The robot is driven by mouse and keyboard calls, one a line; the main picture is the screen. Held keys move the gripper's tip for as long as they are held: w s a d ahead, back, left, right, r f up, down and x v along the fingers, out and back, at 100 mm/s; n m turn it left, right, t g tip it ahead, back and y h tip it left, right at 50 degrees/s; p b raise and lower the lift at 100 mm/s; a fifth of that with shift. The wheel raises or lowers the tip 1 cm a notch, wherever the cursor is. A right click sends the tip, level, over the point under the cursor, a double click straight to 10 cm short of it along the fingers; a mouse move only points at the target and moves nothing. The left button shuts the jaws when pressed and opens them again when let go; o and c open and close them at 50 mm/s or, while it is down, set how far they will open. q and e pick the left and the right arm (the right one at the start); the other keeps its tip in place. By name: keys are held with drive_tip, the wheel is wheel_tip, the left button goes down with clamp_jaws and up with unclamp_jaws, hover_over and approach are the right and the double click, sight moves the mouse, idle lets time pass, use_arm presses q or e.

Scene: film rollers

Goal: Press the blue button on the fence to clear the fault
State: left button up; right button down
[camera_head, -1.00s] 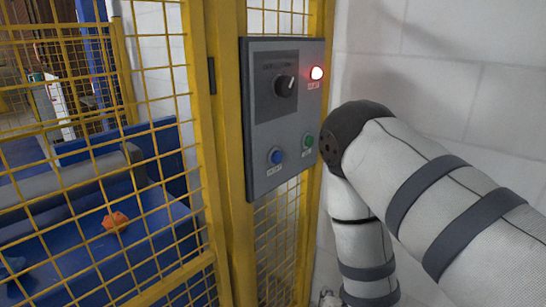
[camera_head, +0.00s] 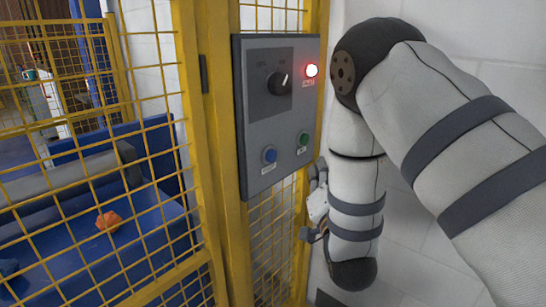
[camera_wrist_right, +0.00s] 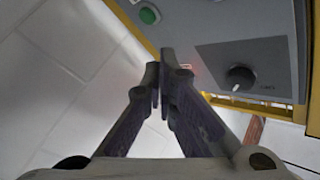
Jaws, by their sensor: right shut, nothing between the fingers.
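The blue button (camera_head: 270,154) is on the lower left of the grey control panel (camera_head: 243,185), which is fixed to the yellow fence post. A green button (camera_head: 303,139) sits to its right; it also shows in the wrist view (camera_wrist_right: 149,15). A red lamp (camera_head: 311,70) glows at the panel's upper right. My right gripper (camera_head: 316,205) is partly seen beside the panel's lower right edge, apart from the blue button. In the wrist view its fingers (camera_wrist_right: 158,85) are shut and empty. The blue button is not visible there. My left gripper is out of view.
A black rotary knob (camera_head: 278,84) is on the panel's upper part; it also shows in the wrist view (camera_wrist_right: 240,77). Yellow mesh fence (camera_head: 150,180) fills the left, with an orange object (camera_head: 111,221) on a blue surface behind it. A white wall (camera_head: 470,40) stands at right.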

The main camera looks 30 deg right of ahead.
sight(272, 156)
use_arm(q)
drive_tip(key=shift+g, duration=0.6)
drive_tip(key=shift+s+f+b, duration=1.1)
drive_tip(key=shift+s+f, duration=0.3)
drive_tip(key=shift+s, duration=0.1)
use_arm(e)
drive_tip(key=w+a, duration=0.3)
drive_tip(key=w, duration=0.5)
drive_tip(key=shift+a, duration=0.2)
drive_tip(key=shift+w, duration=0.15)
drive_tip(key=shift+w+a, duration=0.15)
drive_tip(key=shift+w, duration=0.15)
